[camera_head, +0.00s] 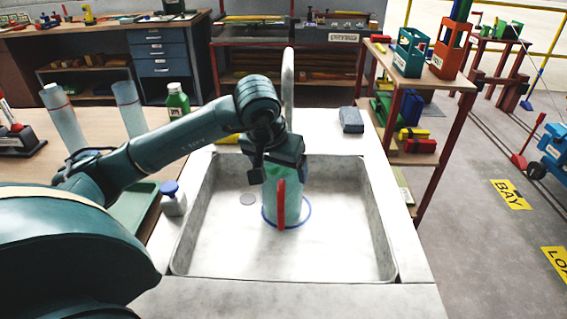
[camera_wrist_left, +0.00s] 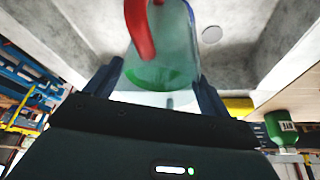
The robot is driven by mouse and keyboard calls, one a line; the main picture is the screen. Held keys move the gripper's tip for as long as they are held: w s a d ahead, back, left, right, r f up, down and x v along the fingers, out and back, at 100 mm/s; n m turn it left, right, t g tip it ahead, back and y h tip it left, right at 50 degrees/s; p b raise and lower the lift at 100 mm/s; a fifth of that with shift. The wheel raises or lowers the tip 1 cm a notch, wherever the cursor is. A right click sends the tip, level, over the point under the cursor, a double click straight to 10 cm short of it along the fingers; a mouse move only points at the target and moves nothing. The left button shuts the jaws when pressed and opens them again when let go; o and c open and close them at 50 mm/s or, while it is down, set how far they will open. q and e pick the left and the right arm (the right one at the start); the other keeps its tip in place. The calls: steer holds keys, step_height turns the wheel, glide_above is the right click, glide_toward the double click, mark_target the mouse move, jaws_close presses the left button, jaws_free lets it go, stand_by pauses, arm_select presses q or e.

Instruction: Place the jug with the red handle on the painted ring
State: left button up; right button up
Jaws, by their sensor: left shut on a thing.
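The clear greenish jug (camera_head: 270,208) with the red handle (camera_head: 281,204) is upright in the sink basin. Its base shows inside the outline of the blue painted ring (camera_head: 309,213) on the basin floor; I cannot tell whether it touches the floor. My left gripper (camera_head: 276,174) comes from above and is shut on the jug's upper part. In the left wrist view the jug (camera_wrist_left: 178,55) stands between the two fingers (camera_wrist_left: 158,82), with the red handle (camera_wrist_left: 139,28) toward the upper left. The ring's far side is hidden behind the jug. My right gripper is not in view.
The basin (camera_head: 345,245) has raised walls and a drain (camera_head: 247,199) left of the ring. A tap (camera_head: 288,80) rises behind it. A blue-capped bottle (camera_head: 173,198) stands at the left rim, a green bottle (camera_head: 177,101) behind, a grey block (camera_head: 351,120) at back right.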

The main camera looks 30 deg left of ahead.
arm_select(q)
steer(key=shift+w+a+f, duration=0.1)
steer(key=shift+w+f, duration=0.2)
steer(key=shift+w, duration=0.25)
steer(key=shift+w+a+f, duration=0.1)
steer(key=shift+w+f, duration=0.2)
steer(key=shift+w, duration=0.25)
steer(key=shift+f, duration=0.15)
steer(key=o, duration=1.2)
steer(key=v, duration=1.2)
steer(key=shift+p, duration=0.45)
